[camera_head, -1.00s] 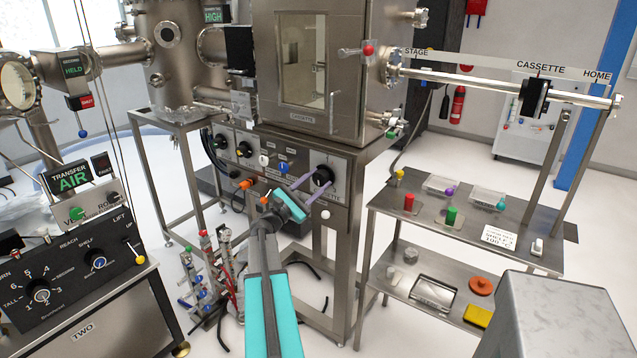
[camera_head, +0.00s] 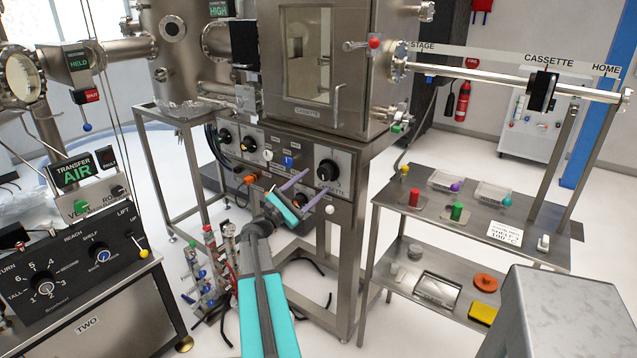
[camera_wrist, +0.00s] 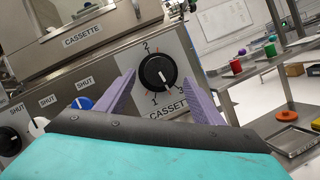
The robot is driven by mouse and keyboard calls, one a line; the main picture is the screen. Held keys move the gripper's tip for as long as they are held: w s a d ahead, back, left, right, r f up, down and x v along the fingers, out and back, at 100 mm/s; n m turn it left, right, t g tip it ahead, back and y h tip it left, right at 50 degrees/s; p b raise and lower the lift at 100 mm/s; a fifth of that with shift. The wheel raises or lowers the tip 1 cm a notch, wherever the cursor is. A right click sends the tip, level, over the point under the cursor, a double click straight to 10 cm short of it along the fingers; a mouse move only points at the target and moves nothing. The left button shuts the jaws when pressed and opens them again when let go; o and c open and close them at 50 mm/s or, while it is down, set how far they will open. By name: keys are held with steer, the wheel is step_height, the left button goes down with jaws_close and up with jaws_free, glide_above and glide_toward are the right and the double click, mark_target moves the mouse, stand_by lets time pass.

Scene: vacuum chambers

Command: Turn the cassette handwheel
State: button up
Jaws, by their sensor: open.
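The cassette handwheel is a round black knob (camera_head: 327,171) on the front panel of the steel cabinet below the windowed chamber. In the wrist view the knob (camera_wrist: 158,73) has a white pointer toward the lower right, near the 3, with marks 1, 2 and 3 around it and the word CASSETTE below. My gripper (camera_head: 308,190) is open, its purple fingers pointing at the panel. In the wrist view the fingers stand on either side of the knob. In the head view they appear a little below and in front of it. I cannot tell any contact.
Other panel controls sit left of the knob, including a blue knob (camera_head: 288,161) and a white knob (camera_head: 267,155). The chamber door handle (camera_head: 337,103) is above. A steel shelf cart (camera_head: 470,222) stands at right. A black control box (camera_head: 75,264) is at left.

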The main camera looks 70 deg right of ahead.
steer(key=b+v, duration=0.1)
steer(key=v, duration=0.7)
steer(key=shift+a+f+b, duration=0.15)
steer(key=shift+a+b, duration=0.1)
steer(key=shift+b, duration=0.05)
steer(key=shift+w, duration=0.1)
